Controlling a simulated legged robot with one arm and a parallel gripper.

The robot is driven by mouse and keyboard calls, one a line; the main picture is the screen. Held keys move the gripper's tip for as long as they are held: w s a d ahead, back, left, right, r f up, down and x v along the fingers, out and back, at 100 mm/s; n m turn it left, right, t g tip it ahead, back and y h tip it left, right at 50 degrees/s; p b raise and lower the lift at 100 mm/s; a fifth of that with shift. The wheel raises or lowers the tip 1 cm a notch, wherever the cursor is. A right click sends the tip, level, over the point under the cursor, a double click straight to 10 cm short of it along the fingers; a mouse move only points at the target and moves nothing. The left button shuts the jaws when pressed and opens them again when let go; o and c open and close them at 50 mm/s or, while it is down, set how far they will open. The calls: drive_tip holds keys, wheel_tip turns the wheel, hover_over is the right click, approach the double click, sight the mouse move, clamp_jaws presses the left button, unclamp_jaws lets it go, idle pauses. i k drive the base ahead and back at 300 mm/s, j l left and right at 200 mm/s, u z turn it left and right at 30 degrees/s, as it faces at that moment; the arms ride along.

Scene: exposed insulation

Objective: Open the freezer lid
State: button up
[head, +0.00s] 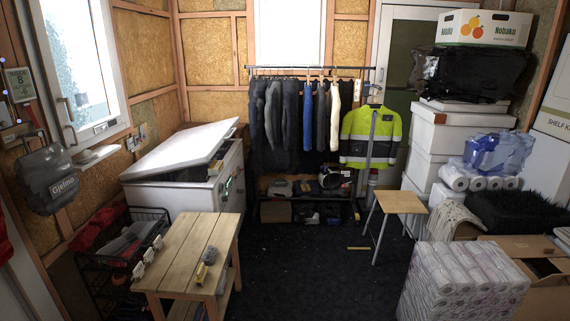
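The white chest freezer (203,196) stands against the left wall, below and to the right of the window. Its white lid (180,148) sits at a tilt, with a dark gap between it and the freezer body, so it looks partly raised. My gripper is not in the head view, and nothing is seen touching the lid.
A wooden bench (187,250) and a black wire rack (120,243) stand before the freezer. A clothes rail (310,68) is behind it to the right. A stool (402,201) and toilet-paper packs (462,285) stand right. Dark floor (315,275) between is mostly clear.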

sight(191, 147)
drive_tip(key=i, duration=1.85)
drive_tip(key=i+u, duration=0.2)
drive_tip(key=i, duration=0.4)
drive_tip(key=i+l+u, duration=0.15)
drive_tip(key=i, duration=0.45)
drive_tip(key=i+l+u, duration=0.2)
drive_tip(key=i, duration=0.4)
drive_tip(key=i+u, duration=0.65)
drive_tip(key=i, duration=0.2)
